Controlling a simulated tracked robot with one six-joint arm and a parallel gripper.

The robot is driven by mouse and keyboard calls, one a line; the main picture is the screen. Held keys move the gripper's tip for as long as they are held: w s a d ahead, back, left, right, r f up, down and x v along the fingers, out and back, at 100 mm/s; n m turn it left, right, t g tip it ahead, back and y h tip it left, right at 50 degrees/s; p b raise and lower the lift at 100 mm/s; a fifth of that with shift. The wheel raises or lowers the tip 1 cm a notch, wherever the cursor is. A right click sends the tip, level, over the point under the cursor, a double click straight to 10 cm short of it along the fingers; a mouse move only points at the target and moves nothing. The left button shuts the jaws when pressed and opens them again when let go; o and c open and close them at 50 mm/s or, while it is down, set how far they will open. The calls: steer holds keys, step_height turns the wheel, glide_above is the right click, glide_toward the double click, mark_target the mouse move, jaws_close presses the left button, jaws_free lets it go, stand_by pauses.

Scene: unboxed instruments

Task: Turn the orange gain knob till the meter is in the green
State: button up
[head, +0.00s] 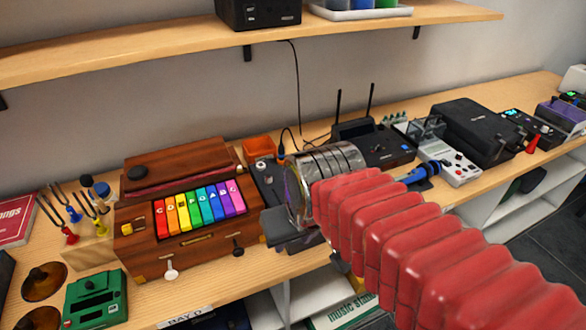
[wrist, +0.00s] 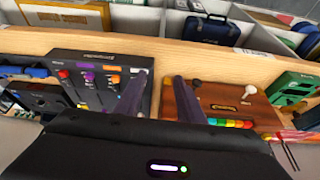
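A black mixer-like panel (wrist: 70,60) with red, purple and orange controls lies left of centre in the wrist view. The orange knob (wrist: 115,79) is near its right side, close to my left-hand finger. In the head view the panel (head: 266,176) is partly hidden behind my arm. I cannot make out the meter or its reading in either view. My gripper (wrist: 160,84) is open and empty, its two fingers apart over the strip between the panel and a wooden box. In the head view my gripper (head: 284,228) is at the bench's front, partly hidden by my wrist.
The wooden box with rainbow keys (head: 196,212) stands just left of my gripper, with tuning forks (head: 72,214) and a green device (head: 95,298) beyond. A black router (head: 372,143), blue microphone (head: 418,174) and grey device (head: 450,160) stand right. A shelf (head: 190,52) runs above.

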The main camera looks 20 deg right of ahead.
steer(key=w+d+r+g, duration=0.1)
steer(key=w+d, duration=0.1)
steer(key=w, duration=0.5)
steer(key=w+d+g, duration=0.1)
steer(key=w+d, duration=0.2)
steer(key=w, duration=0.3)
step_height(320, 180, up, 5)
steer(key=n+g, duration=0.2)
steer(key=n, duration=0.2)
glide_above(290, 170)
steer(key=shift+r, duration=0.2)
steer(key=shift+f, duration=0.1)
step_height(290, 170, down, 14)
steer(key=shift+r, duration=0.15)
steer(key=shift+c, duration=0.7)
jaws_close()
